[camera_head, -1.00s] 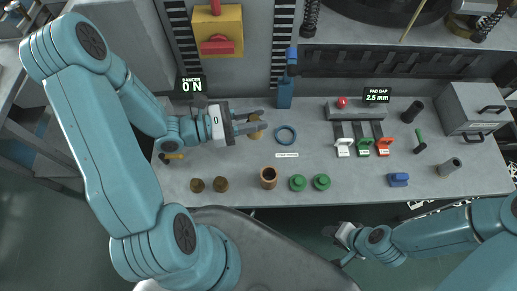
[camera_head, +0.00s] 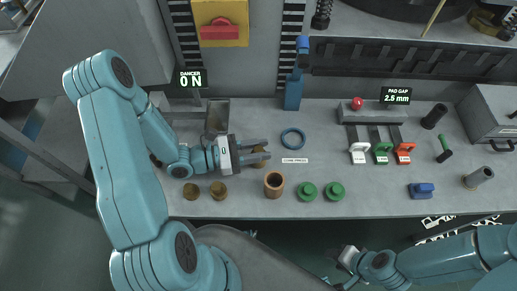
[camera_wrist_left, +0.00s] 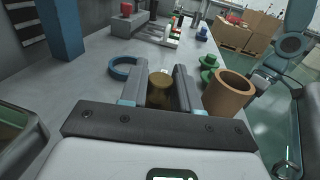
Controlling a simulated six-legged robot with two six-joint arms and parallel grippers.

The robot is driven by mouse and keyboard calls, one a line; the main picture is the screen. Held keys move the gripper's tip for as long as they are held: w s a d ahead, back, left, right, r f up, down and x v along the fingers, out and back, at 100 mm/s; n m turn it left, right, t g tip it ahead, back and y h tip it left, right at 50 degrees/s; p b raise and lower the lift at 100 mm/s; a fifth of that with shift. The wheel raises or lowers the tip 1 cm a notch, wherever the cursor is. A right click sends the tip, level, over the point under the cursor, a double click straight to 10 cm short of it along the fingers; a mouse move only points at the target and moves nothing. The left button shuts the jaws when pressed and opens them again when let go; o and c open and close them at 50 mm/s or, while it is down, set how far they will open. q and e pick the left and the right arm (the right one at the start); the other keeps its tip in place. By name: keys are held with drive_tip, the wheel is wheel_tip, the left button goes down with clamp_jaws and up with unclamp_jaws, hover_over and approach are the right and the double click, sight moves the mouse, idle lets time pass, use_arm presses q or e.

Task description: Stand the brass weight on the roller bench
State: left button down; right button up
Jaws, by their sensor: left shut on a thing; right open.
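The brass weight (camera_wrist_left: 160,85) is a short golden cylinder, held between the two fingers of my left gripper (camera_wrist_left: 167,90). In the head view the weight (camera_head: 260,158) shows partly behind the fingers of my left gripper (camera_head: 259,155), over the grey roller bench (camera_head: 330,165). It is left of the front of the blue ring and behind the copper-coloured cup. Whether its base touches the bench I cannot tell. My right gripper (camera_head: 343,276) is open and empty, below the bench's front edge in the picture.
The blue ring (camera_head: 293,138), copper cup (camera_head: 274,184), green pieces (camera_head: 307,191) and two brass-brown discs (camera_head: 218,190) stand nearby. A grey open tray (camera_head: 217,117) is behind my left wrist.

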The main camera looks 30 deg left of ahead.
use_arm(q)
drive_tip(key=c, duration=0.8)
unclamp_jaws()
drive_tip(key=shift+f, duration=0.15)
drive_tip(key=shift+s+a+r, duration=0.1)
drive_tip(key=shift+r, duration=0.15)
drive_tip(key=v, duration=0.7)
drive_tip(key=shift+s+a, duration=0.1)
